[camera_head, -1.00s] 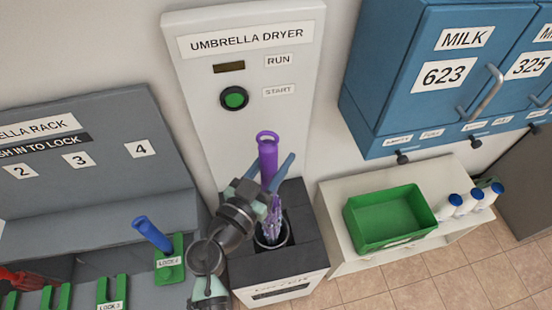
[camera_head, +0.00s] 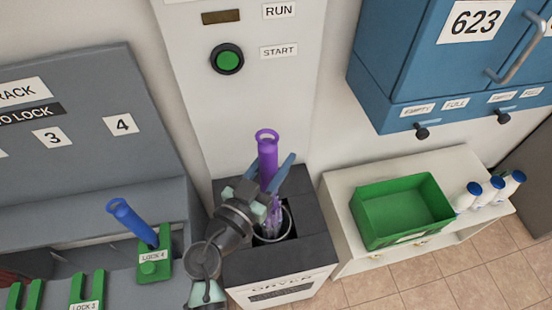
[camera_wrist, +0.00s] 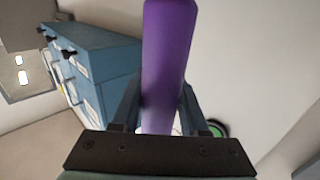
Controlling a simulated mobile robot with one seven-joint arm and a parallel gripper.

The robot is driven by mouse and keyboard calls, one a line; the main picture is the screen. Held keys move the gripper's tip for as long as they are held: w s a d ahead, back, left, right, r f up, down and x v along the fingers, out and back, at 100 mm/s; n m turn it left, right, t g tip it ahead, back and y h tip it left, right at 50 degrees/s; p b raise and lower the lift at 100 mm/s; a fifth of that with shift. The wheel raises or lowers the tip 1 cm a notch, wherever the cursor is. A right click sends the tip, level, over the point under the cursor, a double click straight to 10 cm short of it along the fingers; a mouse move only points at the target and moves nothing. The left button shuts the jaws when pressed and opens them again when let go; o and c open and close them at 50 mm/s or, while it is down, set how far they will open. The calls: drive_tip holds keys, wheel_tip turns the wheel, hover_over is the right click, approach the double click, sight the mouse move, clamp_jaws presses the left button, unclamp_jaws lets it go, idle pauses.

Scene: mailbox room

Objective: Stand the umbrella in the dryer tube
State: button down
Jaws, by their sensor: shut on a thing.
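The purple umbrella (camera_head: 267,160) stands upright with its loop handle at the top. My gripper (camera_head: 270,180) is shut on its shaft just below the handle. In the wrist view the purple shaft (camera_wrist: 168,60) runs between my fingers. The umbrella's lower, crumpled part is at the round opening of the dryer tube (camera_head: 288,228), in the dark top of the dryer. Its tip is hidden, so how deep it sits cannot be told. My wrist hides part of the dryer's left side.
The dryer panel with a green START button (camera_head: 227,59) rises behind. A rack at left holds a blue umbrella (camera_head: 131,222) in a green lock (camera_head: 154,267). At right, a white shelf bears a green bin (camera_head: 403,210) and white bottles (camera_head: 490,192) below blue mailboxes (camera_head: 440,70).

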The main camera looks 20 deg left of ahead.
wheel_tip(320, 180, down, 9)
drive_tip(key=b, duration=0.9)
drive_tip(key=shift+r+b, duration=0.15)
drive_tip(key=shift+b, duration=0.15)
drive_tip(key=shift+c, duration=1.8)
unclamp_jaws()
drive_tip(key=shift+s, duration=0.1)
drive_tip(key=s+a, duration=0.2)
drive_tip(key=s, duration=1)
drive_tip(key=shift+s, duration=0.3)
